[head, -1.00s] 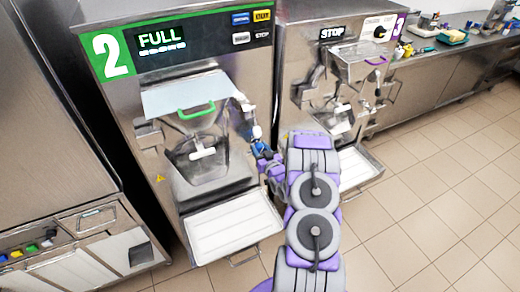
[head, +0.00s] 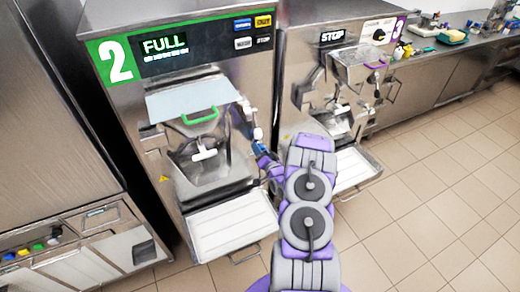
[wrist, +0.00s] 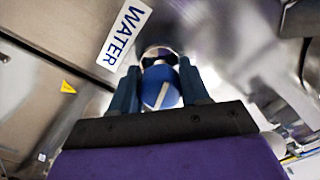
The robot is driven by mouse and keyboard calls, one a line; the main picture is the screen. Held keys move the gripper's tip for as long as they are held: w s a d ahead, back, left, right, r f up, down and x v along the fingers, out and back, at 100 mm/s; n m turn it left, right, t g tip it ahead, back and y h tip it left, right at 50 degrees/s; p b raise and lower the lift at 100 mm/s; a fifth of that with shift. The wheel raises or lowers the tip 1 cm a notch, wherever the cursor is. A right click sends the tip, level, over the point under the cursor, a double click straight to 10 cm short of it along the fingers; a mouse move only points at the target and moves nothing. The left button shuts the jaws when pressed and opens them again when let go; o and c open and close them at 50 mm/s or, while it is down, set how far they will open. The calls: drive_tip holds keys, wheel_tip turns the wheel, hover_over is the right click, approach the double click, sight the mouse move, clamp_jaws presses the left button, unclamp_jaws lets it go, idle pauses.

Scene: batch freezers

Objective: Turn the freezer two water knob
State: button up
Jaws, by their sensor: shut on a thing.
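Freezer two (head: 160,100) is the steel machine with a green panel marked 2, and its screen reads FULL. Its blue water knob (wrist: 160,88) with a white line shows in the wrist view, beside the WATER label (wrist: 125,32). My gripper (wrist: 157,78) is shut on the knob, with one dark blue finger on each side. The white line is tilted. In the head view my gripper (head: 262,152) is at the right side of freezer two, where the knob is too small and covered to make out.
Freezer three (head: 340,90) stands close on the right, with a tray (head: 352,170) out in front. A white tray (head: 232,225) sits below freezer two. A steel counter (head: 440,65) runs along the back right. Tiled floor (head: 430,190) is clear on the right.

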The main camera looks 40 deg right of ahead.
drive_tip(key=shift+s+d+m, duration=0.1)
drive_tip(key=shift+m, duration=1.8)
drive_tip(key=o, duration=1)
drive_tip(key=shift+d, duration=0.1)
drive_tip(key=shift+o, duration=0.2)
drive_tip(key=shift+s, duration=0.2)
drive_tip(key=p+v, duration=0.1)
drive_tip(key=v, duration=1.6)
drive_tip(key=shift+w, duration=0.2)
